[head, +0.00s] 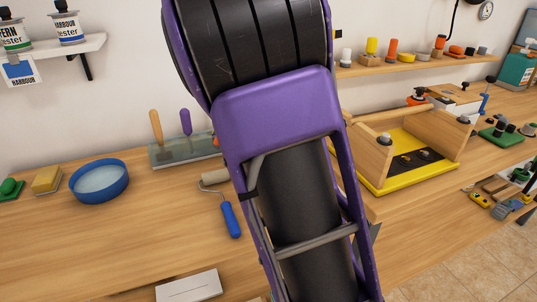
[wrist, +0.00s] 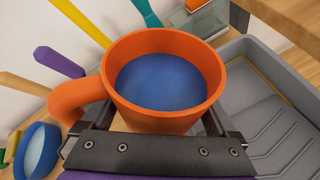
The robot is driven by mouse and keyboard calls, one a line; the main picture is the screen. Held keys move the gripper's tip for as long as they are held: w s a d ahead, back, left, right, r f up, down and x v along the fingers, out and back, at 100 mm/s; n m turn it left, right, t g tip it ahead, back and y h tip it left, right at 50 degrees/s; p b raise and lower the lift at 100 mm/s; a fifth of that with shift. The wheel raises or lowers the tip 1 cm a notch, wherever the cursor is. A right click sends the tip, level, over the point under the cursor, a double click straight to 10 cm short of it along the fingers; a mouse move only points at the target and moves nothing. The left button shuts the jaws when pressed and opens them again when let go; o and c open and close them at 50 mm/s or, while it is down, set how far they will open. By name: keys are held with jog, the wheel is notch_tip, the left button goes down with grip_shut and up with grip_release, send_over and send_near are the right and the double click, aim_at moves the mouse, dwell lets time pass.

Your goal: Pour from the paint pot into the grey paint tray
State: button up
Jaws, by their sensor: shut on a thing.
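The paint pot (wrist: 192,112) is an orange mug-shaped pot with a handle at its left, holding blue paint. My gripper (wrist: 158,128) is shut on the pot, one finger at each side of it. The pot looks about upright and the paint stays inside the rim. The grey paint tray (wrist: 262,112), with a ribbed slope, lies to the right of the pot in the wrist view. In the head view my arm hides the gripper and most of the pot, and I cannot make out the tray clearly there.
On the bench stand a blue bowl (head: 99,182), a yellow sponge (head: 46,180) and a blue-handled roller (head: 231,219). A rack with upright tools (head: 184,148) is behind. A wooden carrier (head: 430,150) on a yellow base is to the right. The front left bench is fairly clear.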

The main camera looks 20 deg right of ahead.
jog(key=shift+d+r+m+y+p, duration=0.2)
jog(key=shift+d+m+y+p, duration=0.1)
jog(key=shift+d+m+y, duration=0.25)
dwell(0.8)
jog(key=shift+r+m+y, duration=0.45)
dwell(1.4)
jog(key=shift+f+m+y, duration=0.3)
jog(key=shift+m+y, duration=0.2)
dwell(2.1)
jog(key=shift+r+m+y, duration=0.3)
jog(key=shift+r+y, duration=0.05)
jog(key=shift+y, duration=0.15)
dwell(1.7)
